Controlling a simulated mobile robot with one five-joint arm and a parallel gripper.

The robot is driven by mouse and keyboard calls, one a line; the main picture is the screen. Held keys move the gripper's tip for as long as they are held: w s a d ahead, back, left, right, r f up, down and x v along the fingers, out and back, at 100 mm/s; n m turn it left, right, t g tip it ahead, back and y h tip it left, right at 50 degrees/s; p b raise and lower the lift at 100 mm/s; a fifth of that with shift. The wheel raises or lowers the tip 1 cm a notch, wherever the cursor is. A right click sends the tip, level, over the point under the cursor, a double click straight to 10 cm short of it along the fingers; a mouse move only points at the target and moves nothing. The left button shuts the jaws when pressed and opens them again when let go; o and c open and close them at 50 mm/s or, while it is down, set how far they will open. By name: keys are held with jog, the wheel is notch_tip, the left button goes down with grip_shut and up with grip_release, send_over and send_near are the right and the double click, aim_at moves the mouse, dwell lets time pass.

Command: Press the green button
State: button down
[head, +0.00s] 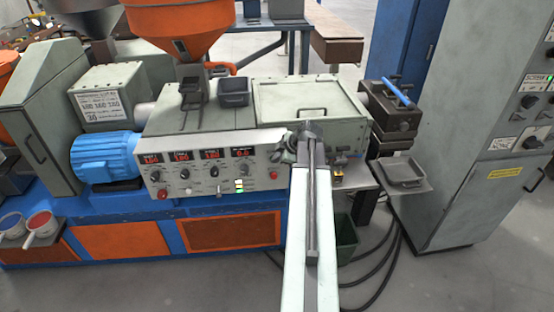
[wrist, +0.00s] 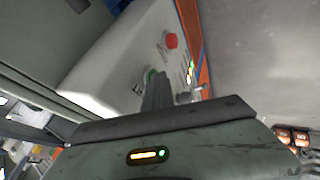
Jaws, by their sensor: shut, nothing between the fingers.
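The control panel (head: 215,165) is the sloped light front of the machine, with displays, knobs and buttons. My gripper (head: 300,150) is at its right end in the head view, and the arm hides part of the panel there. In the wrist view my gripper (wrist: 154,76) is shut and empty, its tips pointing at the panel's pale face.
Small green lights (head: 240,185) glow on the panel, and also show in the wrist view (wrist: 190,72). A red button (head: 273,175) is beside them. A grey tray (head: 404,172) stands to the right. A grey cabinet (head: 470,130) bounds the right side.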

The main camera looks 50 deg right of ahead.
jog(key=s+a+r+p, duration=0.2)
jog(key=s+r+p, duration=0.5)
jog(key=s+p, duration=0.1)
jog(key=shift+s+a+r, duration=0.25)
jog(key=shift+s+r, duration=0.1)
jog(key=shift+s, duration=0.2)
jog(key=w+a+n+g+y, duration=0.15)
jog(key=w+a, duration=0.35)
jog(key=a, duration=0.5)
jog(key=w+a+f+n+y, duration=0.1)
jog(key=w+a+n, duration=0.1)
jog(key=w+a, duration=0.55)
jog(key=w+a+n+g+y, duration=0.1)
jog(key=w+a+n, duration=0.15)
jog(key=a, duration=0.85)
jog(key=a+f+m+g, duration=0.2)
jog(key=a+f+g, duration=0.1)
jog(key=a, duration=1.4)
jog(key=s+m+h, duration=0.1)
jog(key=s+m, duration=0.1)
jog(key=m, duration=0.2)
jog(key=s+m+g+h, duration=0.1)
jog(key=m, duration=0.3)
jog(key=s+f+m+g+h, duration=0.1)
jog(key=s+m, duration=0.1)
jog(key=m, duration=0.2)
jog(key=shift+s+d+m, duration=0.1)
jog(key=shift+s+m, duration=0.2)
jog(key=shift+m, duration=0.1)
